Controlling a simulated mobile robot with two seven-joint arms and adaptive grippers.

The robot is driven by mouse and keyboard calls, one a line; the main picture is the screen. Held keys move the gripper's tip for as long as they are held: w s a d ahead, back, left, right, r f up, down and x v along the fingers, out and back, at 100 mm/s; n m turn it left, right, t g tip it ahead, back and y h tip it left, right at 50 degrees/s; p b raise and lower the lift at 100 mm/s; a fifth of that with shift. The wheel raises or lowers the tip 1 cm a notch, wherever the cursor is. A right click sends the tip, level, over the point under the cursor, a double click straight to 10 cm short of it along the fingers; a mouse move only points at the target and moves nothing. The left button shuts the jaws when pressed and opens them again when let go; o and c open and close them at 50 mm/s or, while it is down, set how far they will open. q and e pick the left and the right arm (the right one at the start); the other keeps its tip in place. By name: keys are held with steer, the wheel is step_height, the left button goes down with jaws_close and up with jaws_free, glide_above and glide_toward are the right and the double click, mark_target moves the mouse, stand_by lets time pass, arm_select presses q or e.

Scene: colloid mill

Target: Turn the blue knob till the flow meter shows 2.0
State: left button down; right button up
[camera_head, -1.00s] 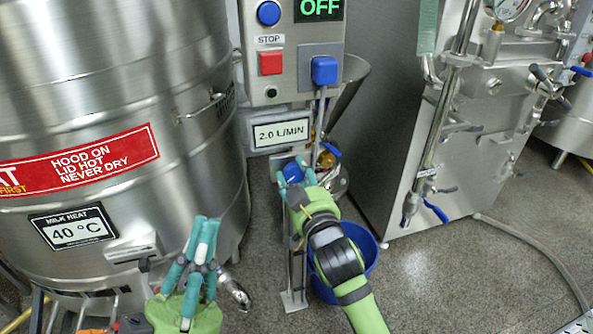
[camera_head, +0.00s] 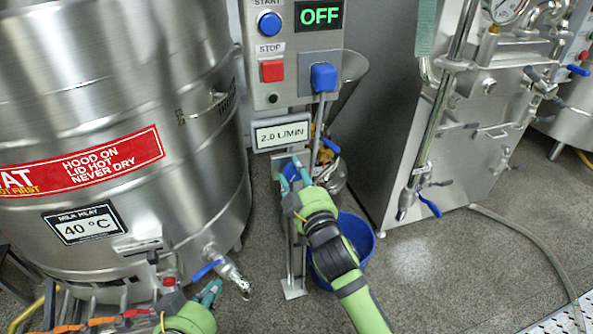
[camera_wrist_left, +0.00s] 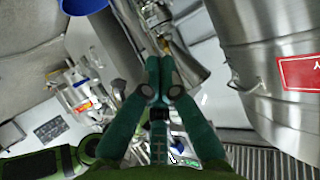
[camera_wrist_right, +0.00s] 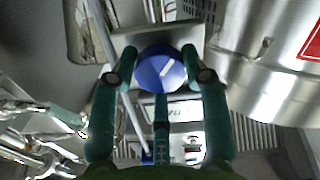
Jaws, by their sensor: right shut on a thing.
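The blue knob (camera_wrist_right: 160,68) with a white pointer mark sits between the fingers of my right gripper (camera_wrist_right: 160,72) in the right wrist view, one finger on each side. In the head view, the knob (camera_head: 291,172) is partly hidden by my right gripper (camera_head: 297,172), just below the display. The flow meter display (camera_head: 281,133) reads 2.0 L/MIN. My left gripper (camera_head: 212,290) is low in the head view, away from the knob. In the left wrist view, the fingertips of my left gripper (camera_wrist_left: 160,62) are together with nothing visible between them.
Above the display is a control box with a blue START button (camera_head: 269,23), a red STOP button (camera_head: 272,70) and a green OFF screen (camera_head: 320,16). A large steel tank (camera_head: 110,120) stands left, a steel machine (camera_head: 440,130) right. A blue bucket (camera_head: 358,233) stands on the floor.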

steer(key=shift+d+f+n+p, duration=0.1)
steer(key=shift+f+n+p, duration=0.2)
steer(key=shift+f+n, duration=0.1)
arm_select(q)
steer(key=s+f+g, duration=0.1)
steer(key=s+a+f+g, duration=0.1)
steer(key=s+a+f+g+y, duration=0.1)
steer(key=f, duration=0.1)
steer(key=shift+s, duration=0.15)
arm_select(e)
steer(key=o, duration=1.1)
steer(key=shift+o, duration=0.2)
steer(key=shift+r, duration=0.15)
steer(key=shift+s, duration=0.1)
steer(key=v, duration=1.1)
steer(key=shift+s, duration=0.4)
steer(key=shift+d, duration=0.15)
